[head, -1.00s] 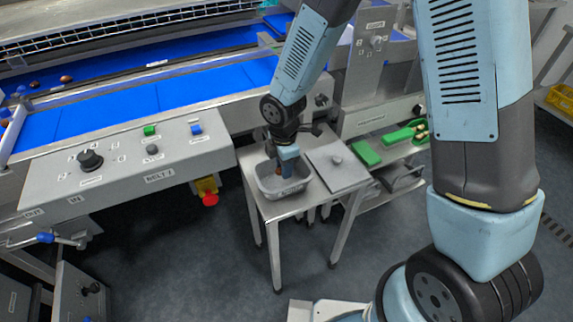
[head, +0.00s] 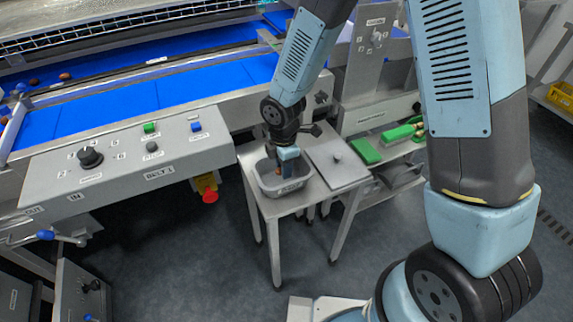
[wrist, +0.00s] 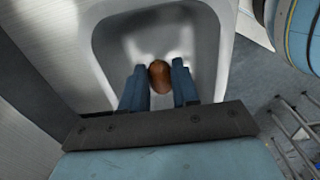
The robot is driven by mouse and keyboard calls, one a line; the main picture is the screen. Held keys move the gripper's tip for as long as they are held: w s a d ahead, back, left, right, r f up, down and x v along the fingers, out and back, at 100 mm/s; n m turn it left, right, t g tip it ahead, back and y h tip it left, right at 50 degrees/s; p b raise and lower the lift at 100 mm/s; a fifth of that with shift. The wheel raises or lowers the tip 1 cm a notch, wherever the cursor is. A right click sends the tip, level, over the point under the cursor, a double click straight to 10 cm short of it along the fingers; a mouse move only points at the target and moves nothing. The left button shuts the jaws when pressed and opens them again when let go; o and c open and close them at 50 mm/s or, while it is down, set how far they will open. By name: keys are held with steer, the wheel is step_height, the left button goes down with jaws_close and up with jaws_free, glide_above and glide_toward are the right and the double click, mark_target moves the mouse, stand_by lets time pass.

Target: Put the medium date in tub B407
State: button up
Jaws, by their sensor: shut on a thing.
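The date (wrist: 159,77) is brown and oval and sits between the blue fingertips of my gripper (wrist: 160,86) in the wrist view. My gripper is shut on it. Behind it is the inside of a grey tub (wrist: 112,62). In the head view my gripper (head: 287,168) points down into the grey tub (head: 287,190) on the small steel table, and a bit of the date shows at the fingers. The label on the tub's front is too small to read. I cannot tell whether the date touches the tub floor.
A steel lid or plate with a knob (head: 340,168) lies on the table to the right of the tub. Green items (head: 366,151) lie on a shelf further right. The blue belt (head: 110,100) with a few dates at its far left and its control panel (head: 120,160) stand at left.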

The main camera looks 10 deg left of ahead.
steer(key=shift+f, duration=1.55)
stand_by(1.0)
steer(key=o, duration=0.7)
steer(key=shift+o, duration=0.2)
step_height(320, 180, up, 14)
stand_by(0.5)
